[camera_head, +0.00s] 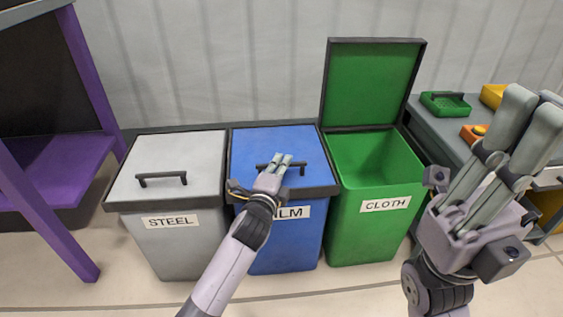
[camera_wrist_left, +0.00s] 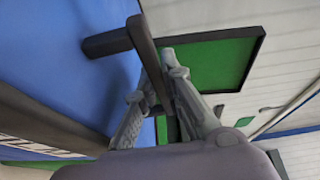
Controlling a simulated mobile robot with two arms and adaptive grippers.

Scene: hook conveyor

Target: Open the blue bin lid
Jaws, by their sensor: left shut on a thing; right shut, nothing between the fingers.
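The blue bin (camera_head: 281,243) stands in the middle of three bins, with its blue lid (camera_head: 251,147) down. A black bar handle (camera_head: 299,166) is on the lid. My left gripper (camera_head: 280,161) is shut on this handle. The left wrist view shows the handle (camera_wrist_left: 144,55) between the fingers of the left gripper (camera_wrist_left: 165,80). The label on the bin's front is partly hidden by my left arm and reads "LM".
A grey steel bin (camera_head: 173,241) with its lid shut stands at left. The green cloth bin (camera_head: 375,222) at right has its lid (camera_head: 371,82) standing open. A purple frame (camera_head: 87,75) is far left. A grey table (camera_head: 437,127) with small trays is at right.

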